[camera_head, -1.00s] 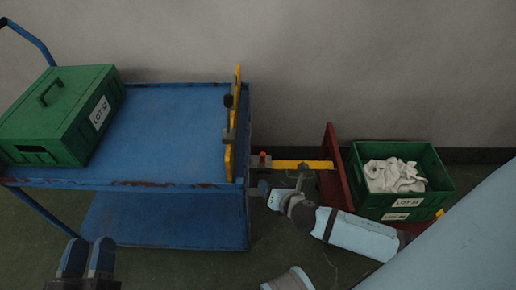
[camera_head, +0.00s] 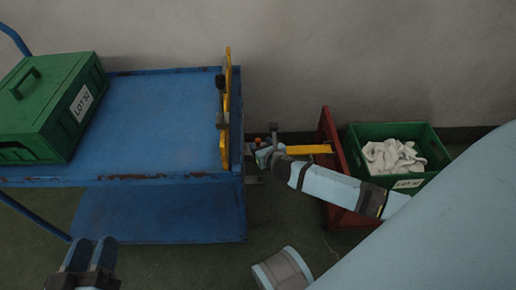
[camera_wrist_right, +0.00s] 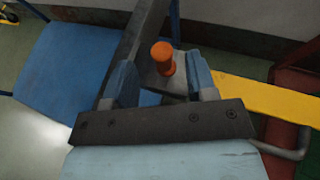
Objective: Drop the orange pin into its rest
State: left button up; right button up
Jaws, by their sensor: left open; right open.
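The orange pin (camera_wrist_right: 163,58) shows in the right wrist view with its round head up, beside a dark upright bar. My right gripper (camera_wrist_right: 162,80) is open, with one blue finger on each side of the pin and gaps visible. Whether the pin is seated in its rest cannot be told; its lower end is hidden. In the head view the orange pin (camera_head: 258,140) is a small spot at the cart's right edge, by my right gripper (camera_head: 264,154). My left gripper (camera_head: 91,262) is open and empty at the lower left.
A blue cart (camera_head: 160,120) carries a green lidded box (camera_head: 45,105) and an upright yellow bar (camera_head: 227,110). A yellow arm (camera_head: 308,149) reaches to a red frame (camera_head: 335,150). A green crate (camera_head: 425,150) of white socks (camera_head: 390,157) stands at the right.

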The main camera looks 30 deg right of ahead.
aim_at(259, 143)
jog(key=x, duration=0.1)
jog(key=b+x, duration=0.1)
jog(key=x, duration=0.1)
jog(key=shift+s+d+f, duration=0.1)
jog(key=shift+s+f, duration=0.05)
jog(key=shift+f, duration=0.1)
jog(key=shift+w, duration=0.4)
pick_arm(q)
jog(key=shift+w+f+m, duration=0.25)
jog(key=shift+f+m, duration=0.05)
jog(key=shift+f, duration=0.75)
pick_arm(e)
grip_shut()
